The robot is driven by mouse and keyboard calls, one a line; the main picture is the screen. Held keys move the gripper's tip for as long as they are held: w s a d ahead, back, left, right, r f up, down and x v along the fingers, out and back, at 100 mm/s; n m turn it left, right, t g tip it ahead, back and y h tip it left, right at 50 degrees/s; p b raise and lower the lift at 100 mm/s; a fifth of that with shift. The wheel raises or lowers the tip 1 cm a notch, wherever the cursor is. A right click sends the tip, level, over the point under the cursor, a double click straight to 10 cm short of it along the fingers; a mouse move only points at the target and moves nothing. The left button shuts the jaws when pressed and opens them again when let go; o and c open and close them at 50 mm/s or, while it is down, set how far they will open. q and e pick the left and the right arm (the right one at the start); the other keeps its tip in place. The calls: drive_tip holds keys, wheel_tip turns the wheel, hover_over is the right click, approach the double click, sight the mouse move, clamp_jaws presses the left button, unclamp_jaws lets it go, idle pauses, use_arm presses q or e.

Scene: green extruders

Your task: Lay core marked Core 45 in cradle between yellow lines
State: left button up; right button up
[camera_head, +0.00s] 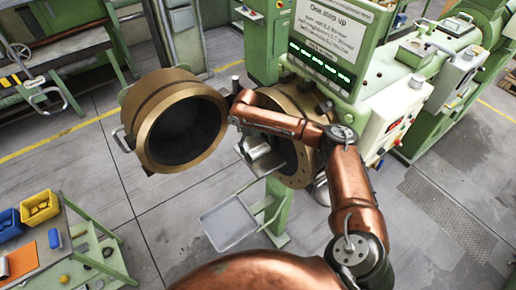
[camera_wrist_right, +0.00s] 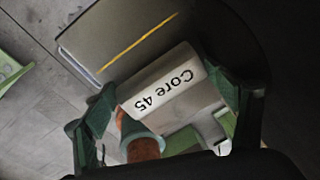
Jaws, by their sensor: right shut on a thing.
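The core (camera_wrist_right: 168,92) is a pale grey piece with a white label reading "Core 45" in black, seen upside down in the right wrist view. My right gripper (camera_wrist_right: 165,112) is shut on it, with a dark green finger on either side. Just beyond the core is a dark grey surface (camera_wrist_right: 85,35) with one yellow line (camera_wrist_right: 138,42); I cannot tell if the core touches it. A second line is not visible. In the head view a grey metal piece (camera_head: 262,160) shows below my right wrist, partly covered; I cannot tell if it is the cradle. My left gripper is not in view.
A large bronze ring housing (camera_head: 180,120) stands swung open left of the extruder's round mouth (camera_head: 298,165). A grey tray (camera_head: 229,223) sits below. The green machine (camera_head: 410,95) fills the right side. A cart (camera_head: 65,250) with bins stands lower left.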

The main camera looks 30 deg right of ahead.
drive_tip(key=o, duration=1.4)
drive_tip(key=shift+f, duration=0.1)
drive_tip(key=shift+w+a+r+b, duration=0.25)
drive_tip(key=shift+r+b, duration=0.25)
drive_tip(key=shift+r, duration=1.55)
drive_tip(key=shift+w+a+r+b, duration=0.25)
drive_tip(key=shift+r+b, duration=0.2)
drive_tip(key=shift+r, duration=1.55)
drive_tip(key=shift+w+a+r+b, duration=0.25)
drive_tip(key=shift+r+b, duration=0.25)
drive_tip(key=shift+r, duration=1.55)
